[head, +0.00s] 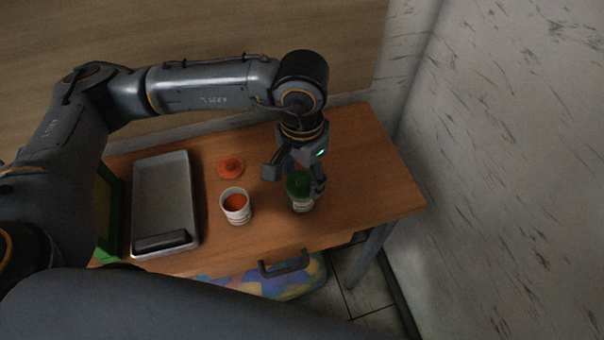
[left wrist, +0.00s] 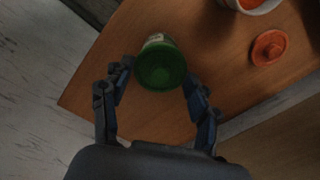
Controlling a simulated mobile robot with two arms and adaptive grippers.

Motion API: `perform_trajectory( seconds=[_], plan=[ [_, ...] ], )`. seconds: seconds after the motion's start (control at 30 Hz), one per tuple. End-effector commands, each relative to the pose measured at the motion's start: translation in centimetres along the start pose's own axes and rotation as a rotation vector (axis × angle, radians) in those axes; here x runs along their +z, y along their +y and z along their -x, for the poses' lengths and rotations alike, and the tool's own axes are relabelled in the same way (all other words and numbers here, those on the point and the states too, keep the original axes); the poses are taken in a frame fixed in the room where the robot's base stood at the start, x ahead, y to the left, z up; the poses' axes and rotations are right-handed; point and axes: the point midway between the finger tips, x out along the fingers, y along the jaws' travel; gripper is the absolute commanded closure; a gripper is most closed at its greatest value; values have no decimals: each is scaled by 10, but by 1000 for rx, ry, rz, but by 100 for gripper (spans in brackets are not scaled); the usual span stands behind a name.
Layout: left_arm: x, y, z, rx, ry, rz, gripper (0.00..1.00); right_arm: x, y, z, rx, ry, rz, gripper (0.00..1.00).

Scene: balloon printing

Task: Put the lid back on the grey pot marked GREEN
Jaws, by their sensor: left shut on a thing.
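The green lid (head: 298,184) is at the top of a small pale pot (head: 302,206) near the front right of the table. My left gripper (head: 296,180) points down with its fingers on either side of the lid and is shut on it. In the left wrist view the lid (left wrist: 160,66) faces the camera between the fingertips (left wrist: 158,74). It covers most of the pot (left wrist: 158,39), so I cannot tell whether the lid is fully seated. The pot's marking is too small to read. My right gripper is not in view.
An open white pot (head: 236,207) with orange contents stands to the left, with an orange lid (head: 231,167) lying behind it. A grey metal tray (head: 166,196) holding a dark block (head: 161,242) lies further left. The wooden table (head: 367,180) is clear on the right, beside a wall.

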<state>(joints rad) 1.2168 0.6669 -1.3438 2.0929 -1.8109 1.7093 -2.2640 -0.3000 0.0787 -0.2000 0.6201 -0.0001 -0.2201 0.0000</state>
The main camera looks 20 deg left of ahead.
Motion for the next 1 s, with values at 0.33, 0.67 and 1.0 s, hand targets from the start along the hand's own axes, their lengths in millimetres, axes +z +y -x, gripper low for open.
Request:
perform_trajectory(
  seconds=[0.33,0.67,1.0],
  plan=[
    [0,0,0,0,1,0,50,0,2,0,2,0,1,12],
    [0,0,-1,0,1,0,50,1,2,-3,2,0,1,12],
    [-1,0,-2,0,2,0,50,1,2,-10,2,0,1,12]
  ],
)
